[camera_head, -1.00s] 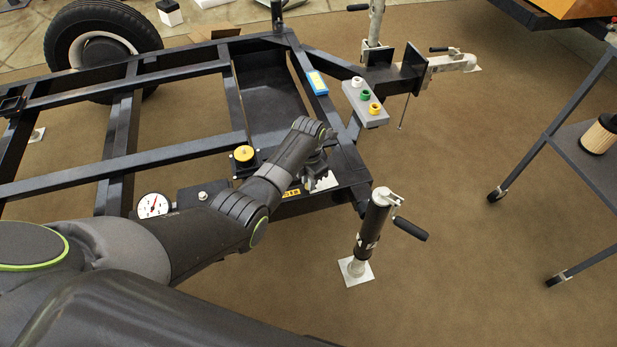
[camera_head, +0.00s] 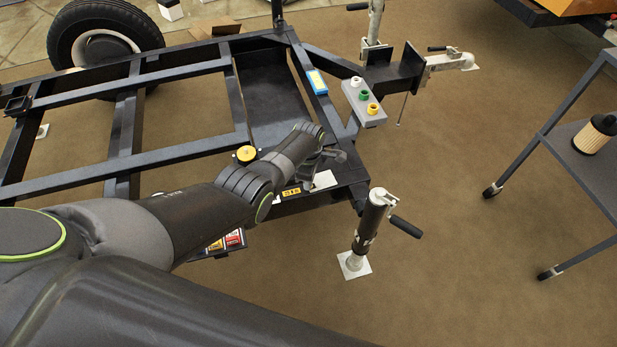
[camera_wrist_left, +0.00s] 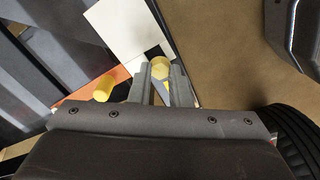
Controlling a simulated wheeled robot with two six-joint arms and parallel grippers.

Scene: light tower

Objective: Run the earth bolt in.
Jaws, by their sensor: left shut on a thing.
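My left gripper (camera_head: 333,160) is over the front corner of the black trailer frame (camera_head: 345,165). In the left wrist view its two fingers (camera_wrist_left: 161,78) are shut on a small yellow round-headed piece (camera_wrist_left: 161,67), seen at the fingertips. It may be the earth bolt; its shank and any hole under it are hidden. A white plate (camera_wrist_left: 115,30) lies beyond the fingers, and also shows in the head view (camera_head: 323,181). A second yellow cylinder (camera_wrist_left: 103,88) stands left of the fingers on an orange strip. My right gripper is not in view.
A yellow knob (camera_head: 246,154) sits on the frame left of my forearm. A jack with a crank handle (camera_head: 370,230) stands at the near right. Open floor lies between it and the trolley (camera_head: 575,155).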

